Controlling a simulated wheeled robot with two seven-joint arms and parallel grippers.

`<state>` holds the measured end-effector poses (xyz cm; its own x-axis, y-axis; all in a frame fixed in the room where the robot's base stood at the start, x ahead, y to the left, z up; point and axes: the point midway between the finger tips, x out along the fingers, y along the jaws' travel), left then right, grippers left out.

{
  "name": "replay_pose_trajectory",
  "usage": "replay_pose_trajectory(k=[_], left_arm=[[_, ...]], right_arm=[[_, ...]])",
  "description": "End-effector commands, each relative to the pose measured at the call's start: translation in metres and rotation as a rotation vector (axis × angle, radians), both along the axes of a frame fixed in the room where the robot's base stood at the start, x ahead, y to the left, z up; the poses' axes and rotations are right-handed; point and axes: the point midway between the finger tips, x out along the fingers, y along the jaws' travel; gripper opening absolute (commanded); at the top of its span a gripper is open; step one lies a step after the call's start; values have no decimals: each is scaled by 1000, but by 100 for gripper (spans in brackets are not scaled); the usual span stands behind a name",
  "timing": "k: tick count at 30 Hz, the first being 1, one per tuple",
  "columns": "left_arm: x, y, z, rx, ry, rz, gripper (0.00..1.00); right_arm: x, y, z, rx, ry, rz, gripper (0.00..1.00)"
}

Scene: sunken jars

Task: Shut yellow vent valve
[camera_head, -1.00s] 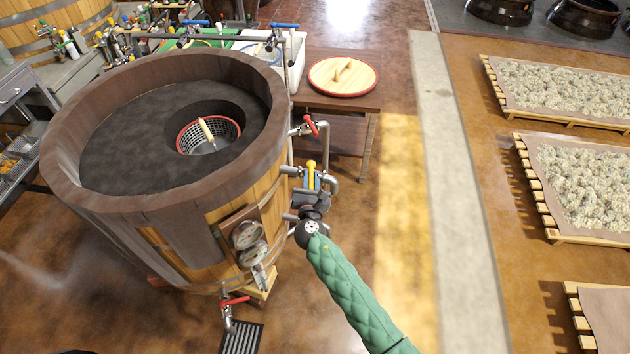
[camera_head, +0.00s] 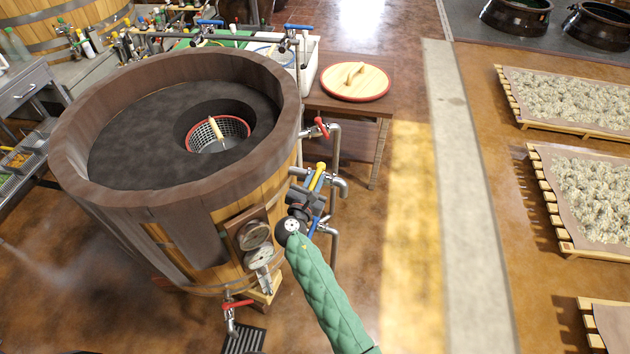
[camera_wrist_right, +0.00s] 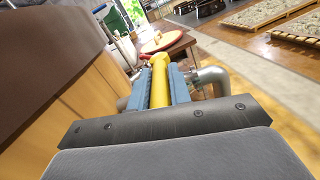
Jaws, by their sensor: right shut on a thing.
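The yellow vent valve handle (camera_head: 319,177) is on the pipework at the right side of the wooden vat. It also shows in the right wrist view, where the yellow handle (camera_wrist_right: 159,82) lies between the blue finger pads. My right gripper (camera_head: 314,190), on the green padded arm, is shut on the yellow handle. The fingers and wrist hide the valve body and part of the pipe behind it. My left gripper is not in view.
The wooden vat (camera_head: 180,220) stands close on the left, with gauges (camera_head: 254,236) on its side. A red-handled valve (camera_head: 321,127) sits above, and another red valve (camera_head: 237,303) is low down. A table (camera_head: 385,120) with a round lid (camera_head: 355,81) stands behind.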

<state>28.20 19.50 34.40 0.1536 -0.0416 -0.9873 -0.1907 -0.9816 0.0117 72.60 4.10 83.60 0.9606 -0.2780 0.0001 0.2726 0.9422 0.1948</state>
Motion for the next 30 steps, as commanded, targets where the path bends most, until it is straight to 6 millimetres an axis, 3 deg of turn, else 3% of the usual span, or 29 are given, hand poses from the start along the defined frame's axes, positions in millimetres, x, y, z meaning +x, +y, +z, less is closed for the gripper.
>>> replay_pose_trajectory(k=[2, 3, 6, 18, 30], left_arm=[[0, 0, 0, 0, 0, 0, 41], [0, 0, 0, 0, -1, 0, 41], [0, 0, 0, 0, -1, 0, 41], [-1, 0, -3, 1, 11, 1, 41], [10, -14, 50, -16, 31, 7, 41]], right_arm=[[1, 0, 1, 1, -1, 0, 0], [1, 0, 1, 2, -1, 0, 25], [1, 0, 1, 1, -1, 0, 41], [-8, 3, -2, 2, -1, 1, 41], [-60, 18, -2, 2, -1, 1, 41]])
